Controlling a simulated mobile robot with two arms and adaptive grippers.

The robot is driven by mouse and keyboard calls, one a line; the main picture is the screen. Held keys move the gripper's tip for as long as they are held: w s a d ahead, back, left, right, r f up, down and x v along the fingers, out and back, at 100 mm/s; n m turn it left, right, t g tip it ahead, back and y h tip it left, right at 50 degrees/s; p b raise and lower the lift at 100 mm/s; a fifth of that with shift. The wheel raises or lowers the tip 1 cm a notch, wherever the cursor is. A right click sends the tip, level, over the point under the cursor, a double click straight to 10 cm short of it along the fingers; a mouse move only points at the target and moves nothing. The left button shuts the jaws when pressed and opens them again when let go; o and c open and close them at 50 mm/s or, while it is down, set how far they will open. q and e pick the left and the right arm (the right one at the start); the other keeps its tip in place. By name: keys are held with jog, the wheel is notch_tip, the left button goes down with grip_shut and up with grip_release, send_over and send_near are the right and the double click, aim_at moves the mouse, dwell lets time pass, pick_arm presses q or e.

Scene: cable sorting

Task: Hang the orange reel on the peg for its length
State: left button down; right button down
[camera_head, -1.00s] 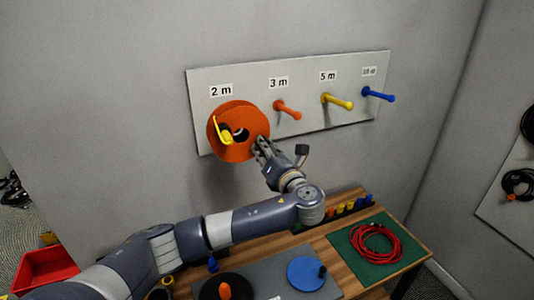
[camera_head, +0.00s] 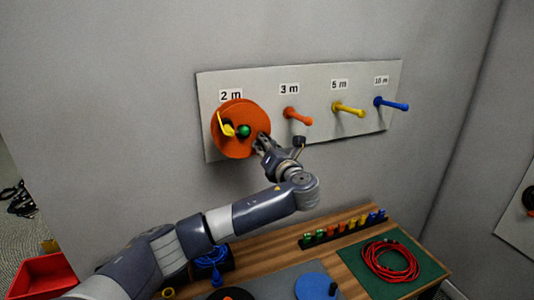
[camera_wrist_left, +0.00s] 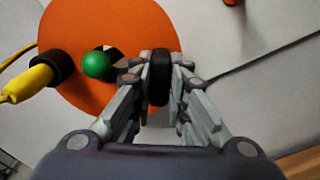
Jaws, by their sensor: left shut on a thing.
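The orange reel (camera_head: 240,147) is a round disc against the board's left end, under the "2 m" label (camera_head: 231,95). A yellow plug (camera_head: 227,130) with a black collar shows on its face; it is also in the left wrist view (camera_wrist_left: 28,84). A green peg tip (camera_head: 244,131) shows at the reel's central hole and appears to stick out through it in the left wrist view (camera_wrist_left: 96,66). My left gripper (camera_head: 262,144) is shut on the reel's black knob (camera_wrist_left: 160,76) near its rim. The rest of the green peg is hidden. My right gripper is not in view.
The board (camera_head: 370,125) also carries an orange peg (camera_head: 298,117) at 3 m, a yellow peg (camera_head: 348,109) at 5 m and a blue peg (camera_head: 391,104) at 10 m. Below, the wooden bench (camera_head: 275,247) holds a red cable coil (camera_head: 390,262) on a green mat.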

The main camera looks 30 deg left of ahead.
pick_arm(q)
jog(key=shift+f+b+x, duration=0.15)
jog(key=shift+b+x, duration=0.6)
jog(key=shift+x, duration=0.25)
jog(key=shift+f+b+x, duration=0.15)
jog(key=shift+b+x, duration=0.6)
jog(key=shift+x, duration=0.25)
jog(key=shift+p, duration=0.4)
jog(key=shift+a+f, duration=0.1)
jog(key=shift+f, duration=0.05)
jog(key=shift+w, duration=0.1)
jog(key=c, duration=1.5)
grip_release()
jog(key=shift+f, duration=0.1)
